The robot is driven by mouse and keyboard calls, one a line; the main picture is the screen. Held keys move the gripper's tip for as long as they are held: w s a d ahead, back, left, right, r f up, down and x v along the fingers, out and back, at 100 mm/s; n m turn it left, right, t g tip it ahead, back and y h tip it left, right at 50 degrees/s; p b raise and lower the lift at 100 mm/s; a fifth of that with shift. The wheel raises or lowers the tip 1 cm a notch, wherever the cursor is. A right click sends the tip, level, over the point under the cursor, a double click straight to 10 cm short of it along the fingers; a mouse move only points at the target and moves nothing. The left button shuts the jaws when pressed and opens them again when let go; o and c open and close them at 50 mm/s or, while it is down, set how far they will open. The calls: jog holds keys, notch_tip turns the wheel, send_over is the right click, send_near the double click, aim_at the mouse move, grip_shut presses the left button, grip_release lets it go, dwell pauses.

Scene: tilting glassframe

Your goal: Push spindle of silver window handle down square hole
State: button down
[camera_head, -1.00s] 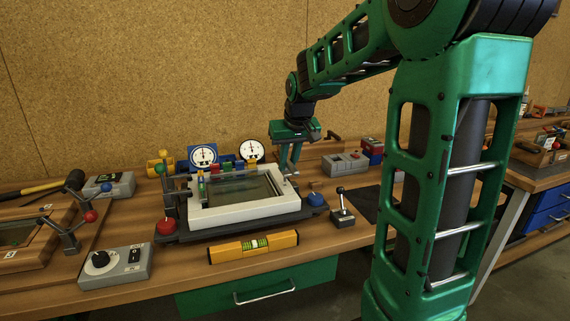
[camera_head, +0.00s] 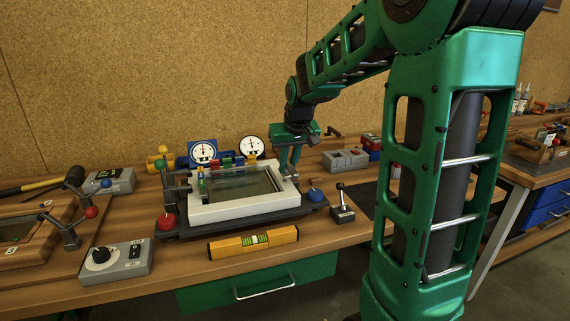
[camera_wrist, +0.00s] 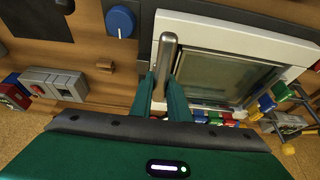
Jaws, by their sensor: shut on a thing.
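My gripper (camera_head: 287,163) is at the right side of the white window frame (camera_head: 245,211). In the wrist view its two green fingers (camera_wrist: 161,98) are shut on the silver window handle (camera_wrist: 166,52), a smooth grey bar that reaches away from the fingers over the frame's edge. The white frame (camera_wrist: 240,28) and its glass pane lie beside and beneath the handle. The spindle and the square hole are hidden under the handle and fingers, so I cannot tell whether the spindle is in the hole.
The frame sits on a dark fixture with a red knob (camera_head: 167,221) and a blue knob (camera_head: 315,194). Two dial gauges (camera_head: 203,153) stand behind it. A yellow spirit level (camera_head: 254,243) lies in front. A small lever box (camera_head: 342,207) and grey boxes (camera_head: 345,158) are to the right.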

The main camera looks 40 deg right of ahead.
jog(key=shift+f, duration=1.2)
jog(key=c, duration=1.6)
grip_release()
jog(key=v, duration=1)
jog(key=shift+r, duration=0.35)
jog(key=s+a+f+m+g, duration=0.1)
jog(key=s+f, duration=0.3)
jog(key=s, duration=0.5)
jog(key=s+a+f+m+g+y, duration=0.1)
jog(key=s+f, duration=0.3)
jog(key=s, duration=0.6)
jog(key=s+a+f+m+g, duration=0.1)
jog(key=s+f, duration=0.3)
jog(key=s, duration=0.6)
jog(key=shift+s+a+f+g, duration=0.2)
jog(key=shift+s+f+g, duration=0.05)
jog(key=shift+g, duration=0.45)
